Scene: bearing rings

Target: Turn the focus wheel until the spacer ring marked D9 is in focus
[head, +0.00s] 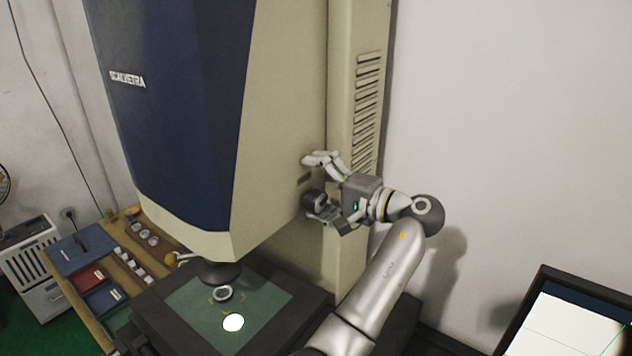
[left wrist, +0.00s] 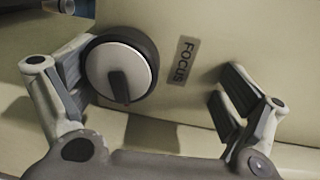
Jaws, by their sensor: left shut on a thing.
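The focus wheel (left wrist: 118,68) is a dark-rimmed knob with a pale face and a dark grip bar. It sits on the cream machine body beside a FOCUS label (left wrist: 187,60). My left gripper (head: 318,183) is at the machine's side, holding on at the wheel. In the left wrist view one finger (left wrist: 68,85) lies against the wheel's left edge, and the other finger shows to the right of the label. A small ring (head: 223,293) lies on the green stage (head: 190,303) under the dark lens (head: 218,271). No D9 mark is readable. My right gripper is out of view.
A screen (head: 575,328) at the lower right shows a white area with thin green lines; its picture is cut off. A wooden bench (head: 97,320) with coloured trays and several small parts is at the left. A bright round spot (head: 233,322) lies on the stage.

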